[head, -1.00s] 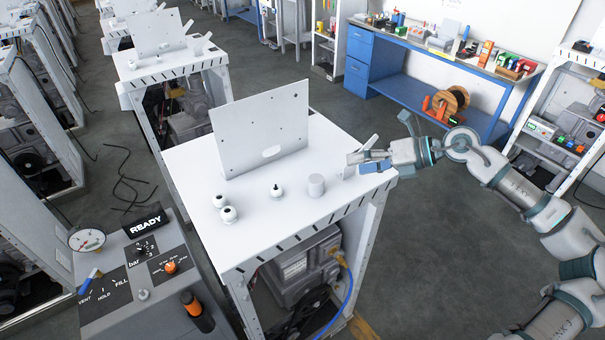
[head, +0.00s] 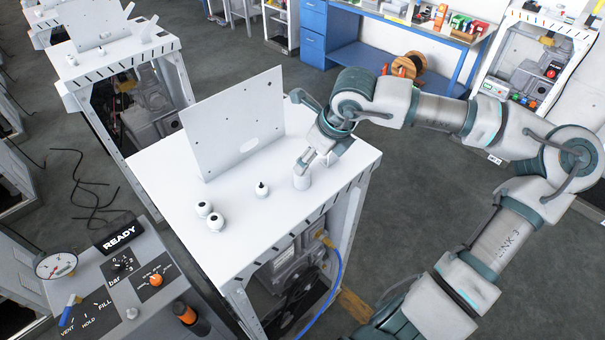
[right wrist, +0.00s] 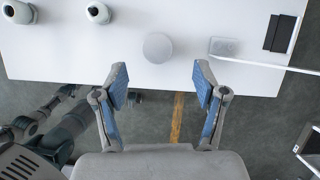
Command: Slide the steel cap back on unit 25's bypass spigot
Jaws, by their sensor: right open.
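The steel cap is most likely the plain grey cylinder (head: 302,181) standing upright on the white top of the near unit (head: 165,165). In the right wrist view the cap (right wrist: 158,47) shows as a round grey disc. My right gripper (head: 308,163) is close above the cap, partly covering it. In the right wrist view its blue-padded fingers (right wrist: 160,78) are spread wide and empty, with the cap beyond the tips, between their lines. A small white fitting with a black tip (head: 262,189) stands left of the cap; I cannot tell whether it is the bypass spigot. My left gripper is not in view.
Two white round fittings (head: 210,214) sit farther left on the top. An upright white panel (head: 235,120) stands behind. A grey console with a READY sign (head: 118,238) is at the lower left. A blue bench (head: 375,50) stands at the back.

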